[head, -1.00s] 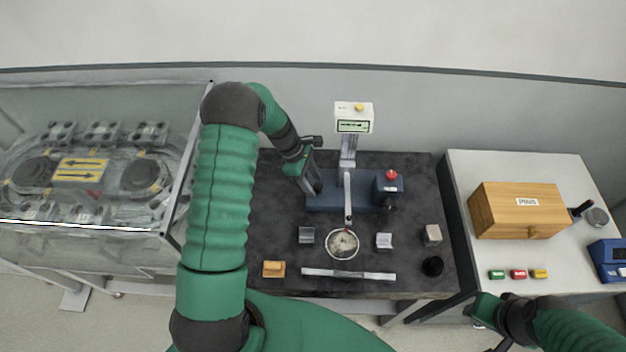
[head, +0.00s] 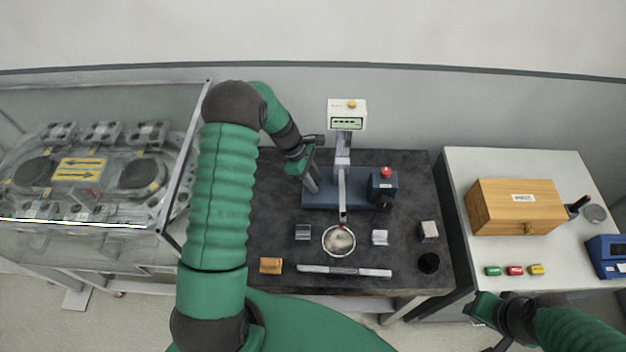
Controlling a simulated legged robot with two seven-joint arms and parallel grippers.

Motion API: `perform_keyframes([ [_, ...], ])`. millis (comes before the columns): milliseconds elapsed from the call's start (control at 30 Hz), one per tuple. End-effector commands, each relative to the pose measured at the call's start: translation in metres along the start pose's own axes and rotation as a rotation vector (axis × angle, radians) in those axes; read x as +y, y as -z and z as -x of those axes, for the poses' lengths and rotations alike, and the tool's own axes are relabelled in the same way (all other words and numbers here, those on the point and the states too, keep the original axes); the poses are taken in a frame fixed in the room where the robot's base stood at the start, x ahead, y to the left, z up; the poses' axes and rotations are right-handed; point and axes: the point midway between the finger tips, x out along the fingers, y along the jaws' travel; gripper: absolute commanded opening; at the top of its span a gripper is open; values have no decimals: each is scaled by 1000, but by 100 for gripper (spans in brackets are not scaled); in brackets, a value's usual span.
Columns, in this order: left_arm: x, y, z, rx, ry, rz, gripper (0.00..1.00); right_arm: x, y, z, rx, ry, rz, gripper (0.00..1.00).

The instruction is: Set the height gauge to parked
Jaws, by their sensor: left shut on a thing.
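The height gauge stands on the dark bench. It has a blue base (head: 335,203), a pale column (head: 343,155) and a white head (head: 347,115) with a small green display and a yellow button. A thin arm reaches forward to a round ringed disc (head: 339,241). A blue block (head: 383,183) with a red button sits on the base's right end. My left gripper (head: 312,183) is at the base's left end, shut on a part of the gauge that its fingers hide. My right gripper (head: 478,312) is low at the right; its fingers are unclear.
Several small blocks and a metal bar (head: 345,271) lie on the bench front. A wooden box (head: 515,207) and green, red and yellow pieces stand on the white table (head: 465,165) at right. A glass-cased ring track (head: 90,175) stands at left.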

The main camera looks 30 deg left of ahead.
Motion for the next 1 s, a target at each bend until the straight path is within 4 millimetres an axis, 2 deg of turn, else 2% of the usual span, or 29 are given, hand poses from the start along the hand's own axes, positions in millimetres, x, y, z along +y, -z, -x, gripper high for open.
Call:
perform_keyframes([
  [33,-1,9,0,14,-3,6,0,0,0,0,0,0,0,36],
  [833,0,12,1,14,-3,7,0,0,0,-1,0,0,0,36],
  [1000,4,0,-4,14,-3,3,0,0,0,0,0,0,0,36],
])
